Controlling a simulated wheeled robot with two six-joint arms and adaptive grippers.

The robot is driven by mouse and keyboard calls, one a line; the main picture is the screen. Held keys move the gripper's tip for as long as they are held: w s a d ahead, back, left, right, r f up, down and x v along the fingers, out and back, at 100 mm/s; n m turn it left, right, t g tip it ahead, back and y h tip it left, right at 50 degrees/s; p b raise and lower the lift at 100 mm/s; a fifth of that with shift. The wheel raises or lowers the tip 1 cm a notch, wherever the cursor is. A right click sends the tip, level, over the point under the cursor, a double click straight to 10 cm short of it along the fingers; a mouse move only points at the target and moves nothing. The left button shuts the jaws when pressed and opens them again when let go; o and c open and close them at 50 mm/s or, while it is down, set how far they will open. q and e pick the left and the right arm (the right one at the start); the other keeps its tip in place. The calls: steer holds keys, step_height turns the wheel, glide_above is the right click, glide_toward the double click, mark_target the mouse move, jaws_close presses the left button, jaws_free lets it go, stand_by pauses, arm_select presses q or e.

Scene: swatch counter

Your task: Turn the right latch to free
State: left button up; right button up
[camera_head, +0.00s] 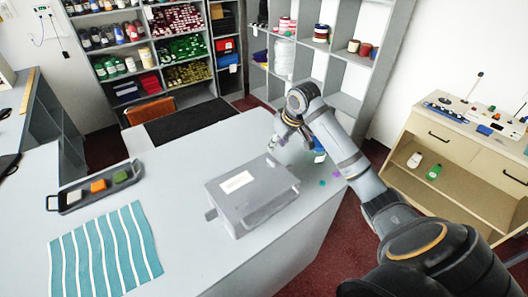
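A grey box (225,195) with a flat lid and a white label (237,181) sits on the light counter, its lid down. A small grey part (211,214) juts out at its left front corner. I cannot make out the right latch clearly. My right arm comes in from the lower right, and my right gripper (284,142) is above the counter just behind the box's far right corner, apart from the label. Its fingers are small and partly hidden, so I cannot tell whether they are open. My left gripper is out of view.
A dark tray (68,207) with green, orange and dark blocks lies on the left, behind a teal striped cloth (103,252). Small coloured pieces (322,183) lie near the counter's right edge. Shelves stand behind; a wooden cabinet (455,150) stands right. The front counter is clear.

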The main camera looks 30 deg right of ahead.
mark_target(271, 160)
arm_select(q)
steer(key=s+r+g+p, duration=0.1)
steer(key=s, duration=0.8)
arm_select(e)
steer(key=x, duration=0.2)
steer(key=s+p+x, duration=0.1)
steer(key=x, duration=0.2)
steer(key=shift+f+p, duration=0.3)
steer(key=shift+f, duration=0.1)
steer(key=x, duration=0.4)
steer(key=shift+w+r+p, duration=0.1)
steer(key=shift+w+p, duration=0.05)
steer(key=shift+p, duration=0.2)
steer(key=shift+c, duration=0.4)
steer(key=c, duration=0.5)
jaws_close()
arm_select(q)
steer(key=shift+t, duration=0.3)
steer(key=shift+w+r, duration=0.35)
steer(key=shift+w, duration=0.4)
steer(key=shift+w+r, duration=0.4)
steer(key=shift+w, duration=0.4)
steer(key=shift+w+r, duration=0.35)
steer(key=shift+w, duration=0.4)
